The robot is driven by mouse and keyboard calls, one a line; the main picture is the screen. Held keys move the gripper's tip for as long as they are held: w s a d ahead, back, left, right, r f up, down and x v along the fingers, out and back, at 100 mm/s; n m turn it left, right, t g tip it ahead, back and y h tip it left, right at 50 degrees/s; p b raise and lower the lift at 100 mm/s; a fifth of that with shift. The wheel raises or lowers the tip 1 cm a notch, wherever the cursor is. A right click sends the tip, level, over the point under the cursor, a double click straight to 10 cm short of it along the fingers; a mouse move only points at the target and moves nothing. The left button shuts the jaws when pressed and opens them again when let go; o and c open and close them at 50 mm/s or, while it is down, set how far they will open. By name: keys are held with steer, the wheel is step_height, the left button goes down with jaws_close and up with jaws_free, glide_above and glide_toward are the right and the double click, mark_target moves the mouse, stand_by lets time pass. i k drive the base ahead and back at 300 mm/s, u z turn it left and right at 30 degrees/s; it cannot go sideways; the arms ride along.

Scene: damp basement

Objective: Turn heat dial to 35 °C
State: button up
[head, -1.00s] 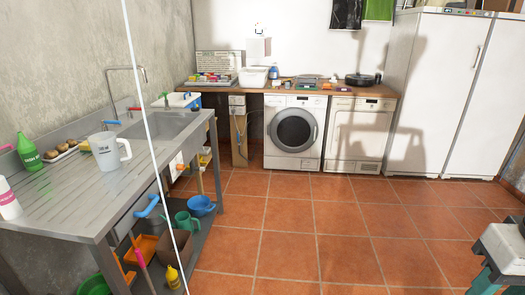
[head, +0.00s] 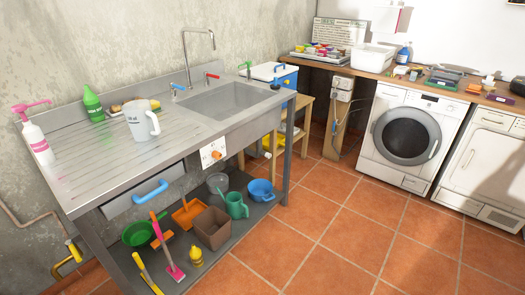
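A white panel (head: 206,158) with dark markings is on the front of the sink unit, below the basin. An orange knob (head: 217,155) sits on its right part and looks like the heat dial. The markings are too small to read, so I cannot tell its setting. My gripper is not in view.
The steel sink table (head: 103,163) has a blue-handled drawer (head: 147,195) and a lower shelf with buckets and tools. A washing machine (head: 409,136) stands at the back right. The tiled floor (head: 335,230) in front is clear.

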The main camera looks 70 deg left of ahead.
mark_target(217, 155)
steer(key=u, duration=0.15)
steer(key=i, duration=1)
steer(key=u, duration=1.3)
steer(key=i, duration=0.85)
steer(key=u, duration=0.8)
